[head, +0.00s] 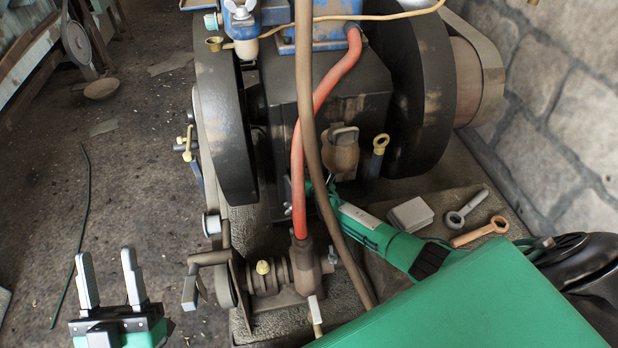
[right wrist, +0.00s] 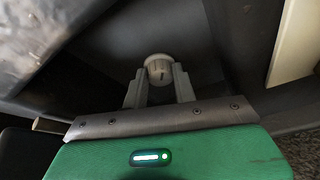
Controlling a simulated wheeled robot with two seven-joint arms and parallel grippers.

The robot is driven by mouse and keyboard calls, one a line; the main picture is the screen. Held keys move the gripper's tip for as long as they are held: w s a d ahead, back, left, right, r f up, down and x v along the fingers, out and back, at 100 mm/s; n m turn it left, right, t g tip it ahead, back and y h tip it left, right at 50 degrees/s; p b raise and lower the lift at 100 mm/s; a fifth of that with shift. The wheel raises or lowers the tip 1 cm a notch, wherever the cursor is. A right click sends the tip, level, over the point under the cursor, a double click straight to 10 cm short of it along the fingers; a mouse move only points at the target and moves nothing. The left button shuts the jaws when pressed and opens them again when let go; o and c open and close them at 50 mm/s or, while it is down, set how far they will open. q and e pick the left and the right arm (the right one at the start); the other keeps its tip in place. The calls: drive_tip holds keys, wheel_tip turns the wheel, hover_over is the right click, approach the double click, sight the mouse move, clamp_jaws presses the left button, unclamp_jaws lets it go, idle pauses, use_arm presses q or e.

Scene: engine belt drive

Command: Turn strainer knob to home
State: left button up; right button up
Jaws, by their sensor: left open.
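The strainer knob (right wrist: 159,68) is a small pale round knob with a dark mark on its face, seen in the right wrist view. The two grey fingers of my right gripper (right wrist: 159,78) stand one on each side of it, with their tips close to its sides. I cannot tell whether they press on it. In the head view my green right forearm reaches to the engine's lower front, and the knob cannot be made out there. My left gripper (head: 108,280) is open and empty, upright over the floor at lower left.
The engine has large dark flywheels (head: 405,95). A red hose (head: 322,105) and a brown pipe (head: 305,110) run down in front of it, near my right arm. Wrenches (head: 480,232) and a grey block (head: 410,214) lie on the right ledge. The left floor is mostly clear.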

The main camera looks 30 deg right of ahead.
use_arm(q)
drive_tip(key=d+f+g+p, duration=0.2)
drive_tip(key=f+g, duration=0.4)
drive_tip(key=f, duration=0.4)
drive_tip(key=shift+w+d+g, duration=0.3)
drive_tip(key=shift+d+g, duration=0.1)
drive_tip(key=shift+d, duration=0.2)
use_arm(e)
drive_tip(key=shift+a+n+h, duration=0.1)
drive_tip(key=shift+n+h, duration=0.5)
drive_tip(key=shift+n, duration=0.4)
use_arm(q)
drive_tip(key=shift+f, duration=0.1)
use_arm(e)
drive_tip(key=o, duration=1)
drive_tip(key=shift+c, duration=0.2)
